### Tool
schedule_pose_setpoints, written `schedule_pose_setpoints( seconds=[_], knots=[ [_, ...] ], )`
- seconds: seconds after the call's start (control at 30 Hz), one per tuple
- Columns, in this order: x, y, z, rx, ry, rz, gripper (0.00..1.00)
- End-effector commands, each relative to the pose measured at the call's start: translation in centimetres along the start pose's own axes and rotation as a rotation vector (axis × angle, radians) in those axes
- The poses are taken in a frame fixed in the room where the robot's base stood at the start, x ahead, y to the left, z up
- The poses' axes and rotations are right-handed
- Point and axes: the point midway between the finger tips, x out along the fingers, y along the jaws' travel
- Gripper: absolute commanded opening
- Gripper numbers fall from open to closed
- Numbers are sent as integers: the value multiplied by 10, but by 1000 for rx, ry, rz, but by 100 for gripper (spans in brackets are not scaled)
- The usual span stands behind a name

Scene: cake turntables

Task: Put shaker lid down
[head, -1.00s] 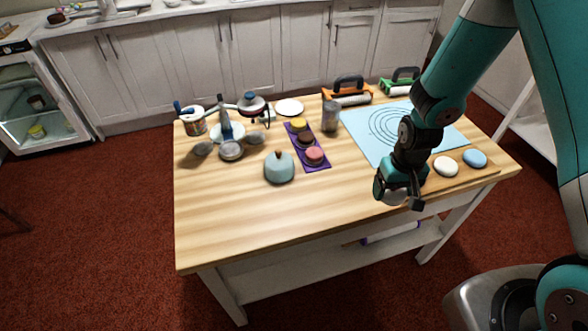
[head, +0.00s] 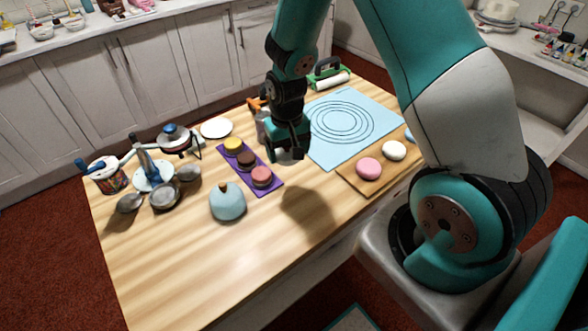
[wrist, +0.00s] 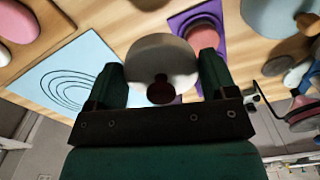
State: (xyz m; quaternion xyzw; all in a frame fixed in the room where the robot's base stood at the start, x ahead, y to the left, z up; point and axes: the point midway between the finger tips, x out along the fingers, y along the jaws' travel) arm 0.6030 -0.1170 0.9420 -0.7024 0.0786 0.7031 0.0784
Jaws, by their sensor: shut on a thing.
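My gripper (head: 287,145) is above the table, between the purple mat and the light blue mat. In the wrist view its two fingers (wrist: 161,72) are shut on a round, pale metallic shaker lid (wrist: 160,50) with a dark round spot at its lower edge. The lid is held above the wooden table (head: 150,270). In the head view my gripper mostly hides the lid. The grey shaker (head: 262,128) stands behind my gripper and is largely hidden by it.
The purple mat (head: 266,188) bears yellow, brown and pink cakes. A blue-grey dome (head: 228,202) stands in front of it. A light blue mat (head: 330,150) with rings lies right, beside a board (head: 378,185) with coloured discs. The front left tabletop is clear.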

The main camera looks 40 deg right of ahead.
Motion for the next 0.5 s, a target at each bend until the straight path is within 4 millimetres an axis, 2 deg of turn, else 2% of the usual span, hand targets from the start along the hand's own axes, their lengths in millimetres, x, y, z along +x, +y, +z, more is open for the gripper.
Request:
schedule_pose_setpoints(
  seconds=[0.03, 0.07, 0.2, 0.3, 0.4, 0.5],
  knots=[
    [2, 7, -13, 101, 15, -3, 56],
    [-5, 11, -18, 166, 16, -3, 56],
    [-40, 32, -32, 450, 16, -5, 56],
    [-63, 43, -32, 601, 12, -4, 56],
    [-77, 50, -30, 693, 6, -2, 56],
    [-73, 53, -29, 729, -2, 1, 56]
  ],
)
